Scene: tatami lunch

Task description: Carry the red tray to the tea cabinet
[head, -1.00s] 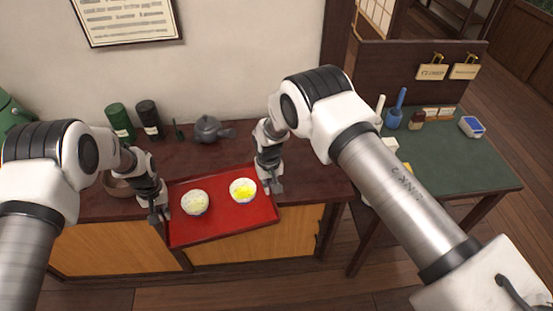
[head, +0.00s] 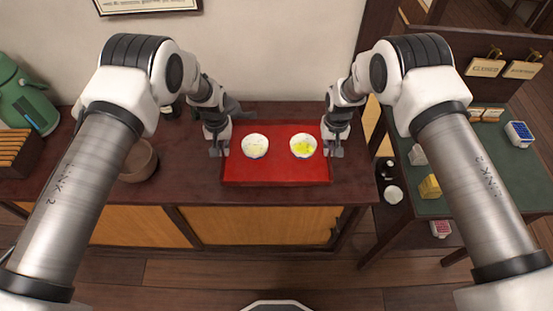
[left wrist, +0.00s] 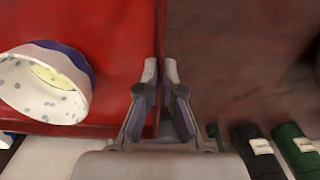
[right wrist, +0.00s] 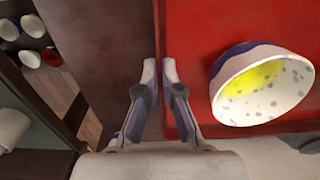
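The red tray (head: 275,176) is level over the dark top of the wooden-door cabinet (head: 330,193), its front side just behind the front edge. I cannot tell whether it rests on the top or hovers slightly. It bears a bowl with pale food (head: 255,146) on the left and a bowl with yellow food (head: 303,146) on the right, both upright. My left gripper (head: 219,150) is closed around the left rim; the rim runs between its fingers in the left wrist view (left wrist: 160,72). My right gripper (head: 336,150) holds the right rim likewise, seen in the right wrist view (right wrist: 160,72).
A brown round bowl (head: 139,160), a slatted wooden box (head: 16,152) and a green flask (head: 26,100) stand to the left. A teapot behind the tray is mostly hidden by my left arm. A green-topped table (head: 455,150) with small items stands at right.

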